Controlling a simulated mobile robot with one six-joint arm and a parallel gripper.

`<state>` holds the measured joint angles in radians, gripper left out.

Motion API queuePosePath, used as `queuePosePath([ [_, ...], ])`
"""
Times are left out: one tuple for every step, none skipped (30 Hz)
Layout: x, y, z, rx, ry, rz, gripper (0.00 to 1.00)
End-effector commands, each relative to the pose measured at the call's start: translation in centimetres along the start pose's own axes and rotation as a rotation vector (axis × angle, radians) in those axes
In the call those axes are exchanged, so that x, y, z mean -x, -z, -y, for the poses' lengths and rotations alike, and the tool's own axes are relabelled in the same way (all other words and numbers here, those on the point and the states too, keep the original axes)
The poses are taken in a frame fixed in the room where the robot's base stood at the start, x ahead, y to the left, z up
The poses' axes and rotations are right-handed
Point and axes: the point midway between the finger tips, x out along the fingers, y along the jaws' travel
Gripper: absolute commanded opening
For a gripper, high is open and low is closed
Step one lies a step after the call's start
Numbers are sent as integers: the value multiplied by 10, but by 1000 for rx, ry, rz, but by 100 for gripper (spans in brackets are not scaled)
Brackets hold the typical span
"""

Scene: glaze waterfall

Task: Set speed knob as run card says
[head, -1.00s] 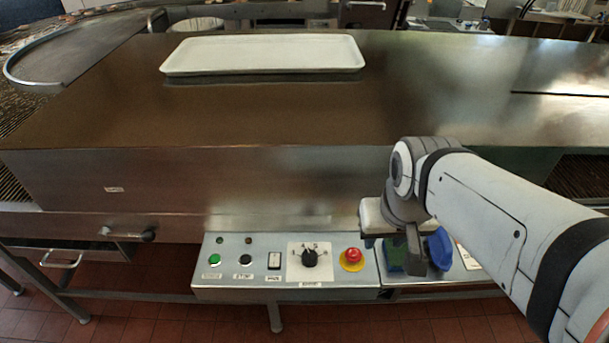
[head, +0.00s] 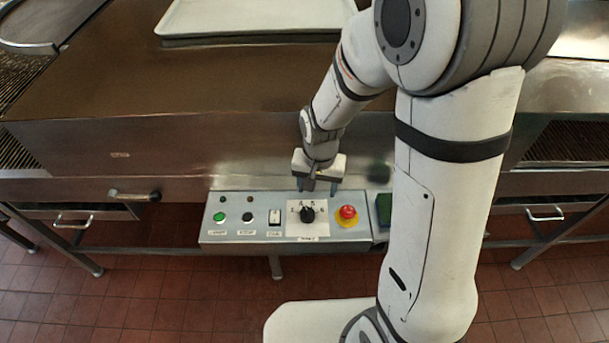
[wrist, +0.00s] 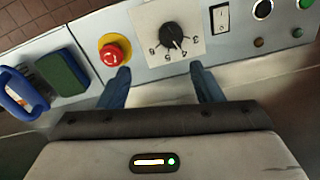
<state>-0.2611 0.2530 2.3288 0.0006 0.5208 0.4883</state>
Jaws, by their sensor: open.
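The black speed knob (head: 307,215) sits on a white numbered dial plate on the grey control panel (head: 215,236). In the wrist view the knob (wrist: 171,32) has a white pointer line that seems to aim near the 4; small digits are hard to read. My gripper (head: 321,187) is above the panel's back edge, close behind the knob. In the wrist view its two blue-grey fingers (wrist: 160,72) are apart and empty, with the knob ahead of the gap, not between them. The run card cannot be made out in the current views.
A red emergency stop (head: 347,212) on a yellow base sits right beside the dial. A rocker switch (head: 274,217) and green button (head: 219,217) lie left. A green pad (wrist: 60,78) and blue-handled item (wrist: 20,92) lie beyond the stop.

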Motion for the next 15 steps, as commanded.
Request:
queuePosePath([
  [-8, -1, 7, -7, -8, 16, 59],
  [-14, -1, 10, -14, -10, 19, 59],
  [-20, -1, 13, -23, -13, 25, 59],
  [-24, -1, 16, -27, -15, 28, 59],
  [-27, -1, 18, -31, -16, 29, 59],
  [-31, -1, 19, -37, -18, 31, 59],
  [-34, -2, 20, -40, -19, 33, 59],
  [-36, -2, 21, -42, -19, 34, 59],
  [-39, -2, 22, -44, -20, 35, 59],
  [-41, -2, 22, -44, -20, 35, 59],
  [-44, -2, 22, -45, -21, 36, 59],
  [-48, -2, 22, -45, -21, 36, 59],
  [-51, -2, 21, -45, -21, 37, 59],
  [-55, -3, 21, -45, -21, 37, 59],
  [-61, -3, 21, -45, -22, 38, 59],
])
